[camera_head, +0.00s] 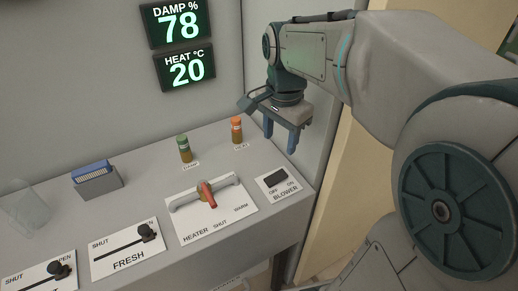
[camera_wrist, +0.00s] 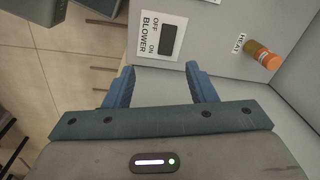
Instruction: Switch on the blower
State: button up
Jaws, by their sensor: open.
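The blower switch (camera_head: 276,178) is a black rocker on a white plate marked OFF, ON and BLOWER, at the right end of the sloping panel. In the wrist view the switch (camera_wrist: 168,40) lies beyond the fingertips, roughly between their lines. I cannot tell which side of the rocker is pressed. My gripper (camera_head: 281,139) is open and empty, above and behind the switch, pointing down. Its two blue fingers also show in the wrist view (camera_wrist: 160,76), apart from the switch.
An orange-capped HEAT bottle (camera_head: 237,130) and a green-capped bottle (camera_head: 184,148) stand behind the plates. The heater lever (camera_head: 207,194) has a red handle. The FRESH slider (camera_head: 146,232) is further left. Displays read damp 78 (camera_head: 177,25) and heat 20 (camera_head: 186,70).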

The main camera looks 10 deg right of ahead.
jog(key=w+f+m+b, duration=0.2)
jog(key=w+f+m, duration=0.1)
send_near(273, 179)
jog(key=shift+g, duration=0.4)
jog(key=f, duration=0.8)
jog(key=shift+w+b, duration=0.3)
jog(key=shift+w, duration=0.1)
